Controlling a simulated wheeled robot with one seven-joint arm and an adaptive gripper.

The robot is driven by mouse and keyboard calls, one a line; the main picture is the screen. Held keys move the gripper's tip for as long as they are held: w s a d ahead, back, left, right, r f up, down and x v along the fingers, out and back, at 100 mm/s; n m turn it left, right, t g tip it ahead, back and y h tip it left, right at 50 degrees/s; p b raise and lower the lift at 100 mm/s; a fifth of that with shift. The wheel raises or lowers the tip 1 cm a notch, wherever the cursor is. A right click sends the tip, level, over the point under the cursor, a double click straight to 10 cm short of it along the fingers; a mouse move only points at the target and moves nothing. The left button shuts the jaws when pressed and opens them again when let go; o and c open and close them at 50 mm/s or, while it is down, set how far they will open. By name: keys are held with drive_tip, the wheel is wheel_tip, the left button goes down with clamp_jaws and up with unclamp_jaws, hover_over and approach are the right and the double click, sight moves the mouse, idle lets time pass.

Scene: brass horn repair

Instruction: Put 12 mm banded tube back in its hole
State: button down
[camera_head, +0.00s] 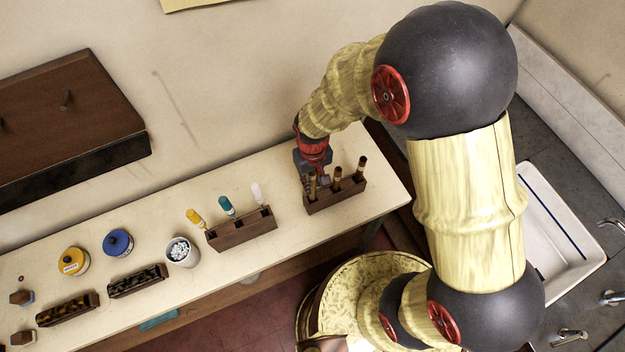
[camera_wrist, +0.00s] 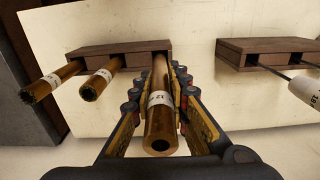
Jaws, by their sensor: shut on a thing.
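The 12 mm banded tube (camera_wrist: 158,118) is brass with a white band marked 12. In the wrist view my gripper (camera_wrist: 160,100) is shut around it, a finger on each side, with its open end facing the camera. Its far end meets the right end of the dark wooden block (camera_wrist: 118,49); I cannot tell how deep it sits in the hole. Two more banded brass tubes (camera_wrist: 50,82) (camera_wrist: 101,78) stand in the block. In the head view, the block (camera_head: 337,199) is on the bench's right part, and my gripper (camera_head: 310,172) is at its left end.
A second wooden block (camera_head: 243,232) with yellow, teal and white-handled tools stands to the left. A white cup (camera_head: 182,252), blue jar (camera_head: 118,243) and yellow jar (camera_head: 73,262) are farther left. The bench right of the tube block is clear. A dark wall shelf (camera_head: 65,125) hangs upper left.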

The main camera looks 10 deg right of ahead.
sight(313, 175)
wheel_tip(313, 175, down, 8)
drive_tip(key=b, duration=0.5)
drive_tip(key=shift+r, duration=0.2)
idle(2.3)
drive_tip(key=c, duration=1.7)
unclamp_jaws()
drive_tip(key=shift+o, duration=0.3)
wheel_tip(313, 175, up, 12)
drive_tip(key=shift+r, duration=0.1)
drive_tip(key=s+d+r+m+t+b, duration=0.3)
drive_tip(key=s+d+r+t+b, duration=0.2)
drive_tip(key=s+d+r+b, duration=0.5)
drive_tip(key=shift+s+d+r+t+b, duration=0.35)
drive_tip(key=shift+s+d+b, duration=0.5)
drive_tip(key=shift+s+d, duration=0.2)
